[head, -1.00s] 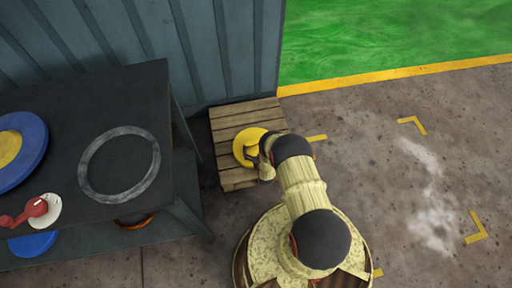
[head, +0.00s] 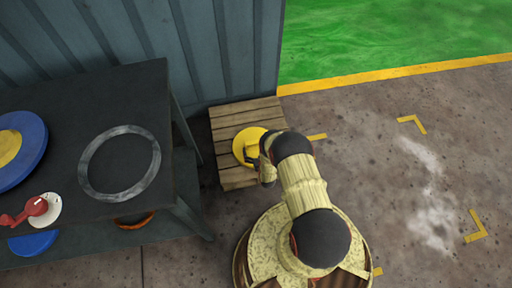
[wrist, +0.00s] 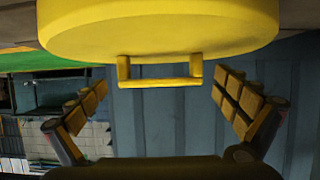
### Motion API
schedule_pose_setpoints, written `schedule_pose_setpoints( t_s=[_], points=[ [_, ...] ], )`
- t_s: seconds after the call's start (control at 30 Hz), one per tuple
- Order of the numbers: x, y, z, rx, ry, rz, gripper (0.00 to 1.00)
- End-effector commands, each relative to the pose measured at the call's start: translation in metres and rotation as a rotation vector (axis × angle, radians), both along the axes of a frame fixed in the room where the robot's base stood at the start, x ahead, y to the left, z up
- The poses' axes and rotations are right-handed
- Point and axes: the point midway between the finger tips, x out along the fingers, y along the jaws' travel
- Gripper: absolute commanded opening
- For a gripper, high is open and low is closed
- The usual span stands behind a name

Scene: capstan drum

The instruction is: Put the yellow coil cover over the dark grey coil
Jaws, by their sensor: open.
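The yellow coil cover (head: 247,146) is a round disc at the pallet, partly hidden by my arm in the head view. In the wrist view the cover (wrist: 160,28) fills the top, with its yellow bar handle (wrist: 160,82) toward me. My gripper (wrist: 160,98) is open, one finger on each side of the handle, with gaps between the fingers and the handle. In the head view my gripper (head: 255,152) is at the cover. I cannot make out a dark grey coil; a flat grey ring (head: 85,165) is on the dark table.
The wooden pallet (head: 228,120) stands beside the dark table (head: 100,95), against a corrugated wall (head: 235,50). A blue disc with a yellow centre (head: 35,145) and a red-handled part (head: 37,207) are on the table. Floor to the right is clear.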

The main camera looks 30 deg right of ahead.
Motion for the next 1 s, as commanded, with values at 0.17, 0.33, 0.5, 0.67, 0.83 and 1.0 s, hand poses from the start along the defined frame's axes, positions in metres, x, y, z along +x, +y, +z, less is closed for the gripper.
schedule_pose_setpoints(
  t_s=[0.17, 0.33, 0.5, 0.67, 0.83, 1.0],
  points=[
    [-0.034, 0.01, 0.014, 0.001, 0.003, 0.0, 1.0],
    [-0.062, 0.018, 0.027, 0.0, 0.001, 0.0, 1.0],
    [-0.08, 0.023, 0.035, 0.0, 0.0, 0.0, 1.0],
    [-0.087, 0.025, 0.038, 0.0, -0.001, 0.0, 1.0],
    [-0.087, 0.025, 0.038, 0.0, -0.001, 0.0, 1.0],
    [-0.094, 0.027, 0.024, 0.016, 0.056, 0.0, 1.0]
  ],
)
